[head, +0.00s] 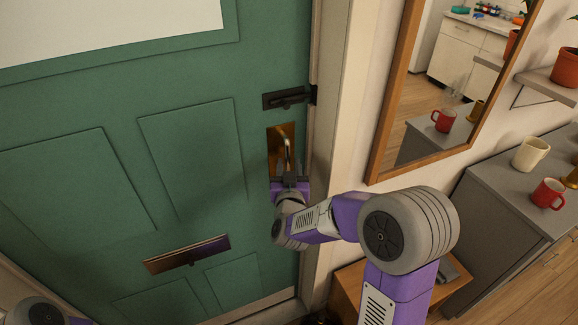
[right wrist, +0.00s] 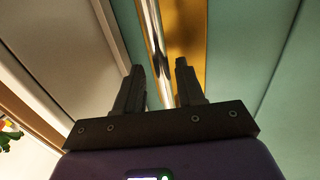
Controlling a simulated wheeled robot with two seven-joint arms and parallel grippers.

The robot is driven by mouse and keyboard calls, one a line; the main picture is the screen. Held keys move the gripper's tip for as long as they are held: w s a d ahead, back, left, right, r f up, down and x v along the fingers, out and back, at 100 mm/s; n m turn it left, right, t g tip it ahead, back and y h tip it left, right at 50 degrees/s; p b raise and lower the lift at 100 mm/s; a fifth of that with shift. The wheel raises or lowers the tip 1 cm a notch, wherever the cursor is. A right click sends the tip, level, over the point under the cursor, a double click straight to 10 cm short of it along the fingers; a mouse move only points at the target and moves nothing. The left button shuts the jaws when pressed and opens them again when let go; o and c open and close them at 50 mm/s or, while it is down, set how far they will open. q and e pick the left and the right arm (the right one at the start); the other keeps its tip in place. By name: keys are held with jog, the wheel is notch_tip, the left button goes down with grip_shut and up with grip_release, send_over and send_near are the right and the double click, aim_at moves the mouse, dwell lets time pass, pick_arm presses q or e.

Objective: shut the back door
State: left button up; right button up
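The green back door (head: 190,150) fills the left of the head view, and its right edge is close to the pale frame (head: 335,130). I cannot tell whether a small gap is left there. A metal handle (head: 285,150) sits on a brass plate (head: 274,142) near that edge. My right gripper (head: 290,178) is just below the handle. In the right wrist view its two fingers (right wrist: 160,85) are apart, with the shiny handle bar (right wrist: 153,35) running between them; contact is not clear. My left gripper is out of view; part of my left arm shows at the lower left.
A dark bolt (head: 285,98) is above the handle and a letter slot (head: 187,255) is lower on the door. Right of the frame are a wood-framed mirror (head: 393,90), a grey counter (head: 500,205) with mugs (head: 548,193), and a low wooden cabinet (head: 350,285) beside my right arm.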

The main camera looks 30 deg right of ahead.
jog(key=v, duration=0.7)
dwell(0.3)
jog(key=s+a+f+n+g+y, duration=0.1)
jog(key=a+f+g+y, duration=0.3)
jog(key=f, duration=0.9)
jog(key=s+a+f+n+g+y, duration=0.2)
jog(key=a+f+g+y, duration=0.15)
jog(key=f, duration=0.85)
jog(key=s+a+f+g+y, duration=0.2)
jog(key=s+a+f+g, duration=0.2)
jog(key=s+f, duration=0.3)
jog(key=s+a+f+g+y, duration=0.2)
jog(key=s+a+f+g, duration=0.1)
jog(key=s+f, duration=0.5)
jog(key=s+g, duration=0.1)
jog(key=s, duration=0.1)
jog(key=shift+s+a+m, duration=0.3)
jog(key=shift+a, duration=0.1)
